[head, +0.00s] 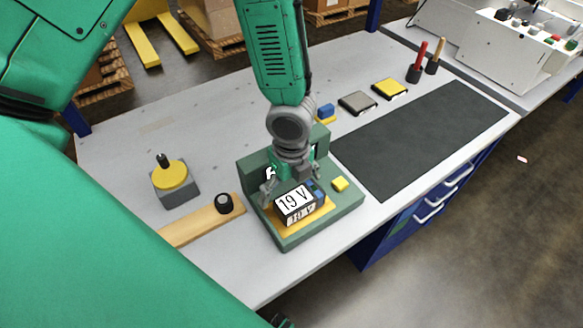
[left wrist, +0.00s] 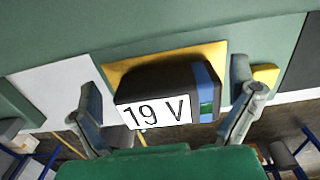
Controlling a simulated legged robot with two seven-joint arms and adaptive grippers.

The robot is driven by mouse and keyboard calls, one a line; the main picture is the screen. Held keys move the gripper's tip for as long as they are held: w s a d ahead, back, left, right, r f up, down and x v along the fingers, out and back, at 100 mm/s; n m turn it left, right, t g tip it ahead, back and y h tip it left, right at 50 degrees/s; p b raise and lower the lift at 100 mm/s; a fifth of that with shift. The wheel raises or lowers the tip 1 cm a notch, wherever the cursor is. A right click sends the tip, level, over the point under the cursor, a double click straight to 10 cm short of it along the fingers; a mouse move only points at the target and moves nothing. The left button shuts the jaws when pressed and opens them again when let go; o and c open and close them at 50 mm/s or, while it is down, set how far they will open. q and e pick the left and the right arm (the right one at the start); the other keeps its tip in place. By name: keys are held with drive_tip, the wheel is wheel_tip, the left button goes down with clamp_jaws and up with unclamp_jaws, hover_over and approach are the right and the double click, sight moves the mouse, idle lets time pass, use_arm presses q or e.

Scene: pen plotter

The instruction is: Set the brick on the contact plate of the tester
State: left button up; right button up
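The brick (head: 298,203) is a black block with a white "19 V" label and a blue end strip. It appears to rest on the yellow contact plate (head: 322,213) of the green tester (head: 290,239). In the left wrist view the brick (left wrist: 160,100) sits in front of the yellow plate (left wrist: 128,68). My left gripper (head: 293,188) is above the tester with its fingers on either side of the brick. In the left wrist view the left gripper (left wrist: 168,112) is open, with narrow gaps beside the brick. My right gripper is not seen.
A yellow button (head: 340,184) sits on the tester, right of the plate. A wooden bar with a black knob (head: 224,203) and a grey block with a yellow disc (head: 171,175) stand left. A dark mat (head: 420,135) lies right; grey (head: 357,102) and yellow (head: 389,88) blocks lie behind it.

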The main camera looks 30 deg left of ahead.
sight(294, 188)
use_arm(q)
drive_tip(key=r, duration=0.2)
drive_tip(key=r+p, duration=0.1)
drive_tip(key=r, duration=0.1)
drive_tip(key=d+r, duration=0.1)
drive_tip(key=r, duration=0.1)
drive_tip(key=shift+w+r+p, duration=0.15)
drive_tip(key=shift+p, duration=0.15)
wheel_tip(294, 188, up, 6)
drive_tip(key=p, duration=0.1)
drive_tip(key=shift+a, duration=0.25)
drive_tip(key=shift+d, duration=0.25)
